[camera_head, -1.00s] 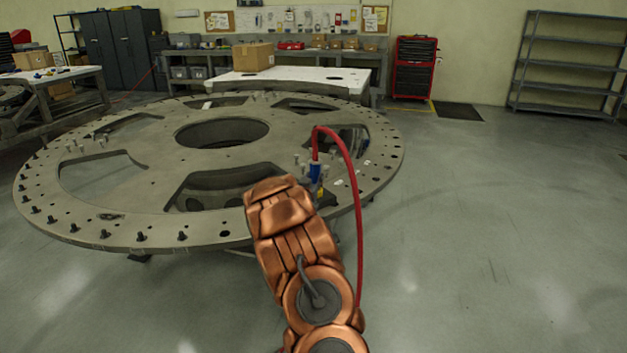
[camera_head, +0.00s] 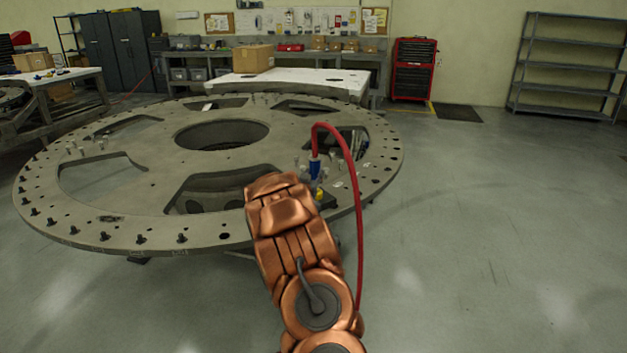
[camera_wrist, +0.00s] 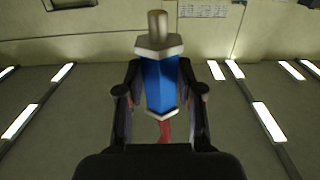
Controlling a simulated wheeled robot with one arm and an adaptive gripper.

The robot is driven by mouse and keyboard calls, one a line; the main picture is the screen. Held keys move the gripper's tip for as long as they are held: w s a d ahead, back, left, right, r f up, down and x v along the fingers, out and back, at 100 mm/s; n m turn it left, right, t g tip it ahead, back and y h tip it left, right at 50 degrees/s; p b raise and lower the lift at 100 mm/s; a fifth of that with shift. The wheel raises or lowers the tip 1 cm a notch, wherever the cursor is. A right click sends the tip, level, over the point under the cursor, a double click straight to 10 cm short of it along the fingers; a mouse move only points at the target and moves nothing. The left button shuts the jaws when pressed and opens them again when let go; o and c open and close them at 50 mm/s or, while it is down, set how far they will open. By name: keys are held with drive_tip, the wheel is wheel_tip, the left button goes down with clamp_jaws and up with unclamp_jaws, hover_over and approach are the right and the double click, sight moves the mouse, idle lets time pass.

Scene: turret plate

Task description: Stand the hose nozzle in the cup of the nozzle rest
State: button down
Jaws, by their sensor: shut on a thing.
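The hose nozzle (camera_head: 314,168) has a blue grip and shows just beyond my arm at the plate's right side, its red hose (camera_head: 356,190) rising from its top and looping down to the right. In the wrist view my gripper (camera_wrist: 162,93) is shut on the blue grip of the nozzle (camera_wrist: 160,83), one dark finger on each side. The silver tip points to the top of that view and the hose leaves at the bottom. A small yellow part (camera_head: 319,194) shows just below the nozzle; I cannot tell whether it belongs to the nozzle rest. The rest's cup is not clearly visible.
The large round turret plate (camera_head: 140,215) has wide cutouts and several bolts and pegs along its rim. Small pegs stand near the nozzle. A white table (camera_head: 300,80) with a cardboard box (camera_head: 252,58) is behind. The floor to the right is clear.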

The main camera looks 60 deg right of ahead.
sight(313, 165)
drive_tip(key=shift+r+p, duration=0.4)
drive_tip(key=shift+r, duration=1.5)
drive_tip(key=shift+w, duration=0.1)
drive_tip(key=w+a+r+n+t+y, duration=0.25)
drive_tip(key=w+a, duration=0.45)
drive_tip(key=a, duration=0.4)
drive_tip(key=w+a+r+n+t+y, duration=0.15)
drive_tip(key=w+a+t, duration=0.25)
drive_tip(key=w+a, duration=0.45)
drive_tip(key=w+a+r+n+t+y, duration=0.1)
drive_tip(key=w+a+n+t+y, duration=0.3)
drive_tip(key=a, duration=0.8)
drive_tip(key=w+a+n+t+y, duration=0.1)
drive_tip(key=a+n+y, duration=0.2)
drive_tip(key=a, duration=1.4)
drive_tip(key=w+a+r+n+y, duration=0.1)
drive_tip(key=a+n+y, duration=0.2)
drive_tip(key=a, duration=1.4)
drive_tip(key=y, duration=0.3)
drive_tip(key=shift+w+t, duration=0.35)
drive_tip(key=shift+w, duration=0.05)
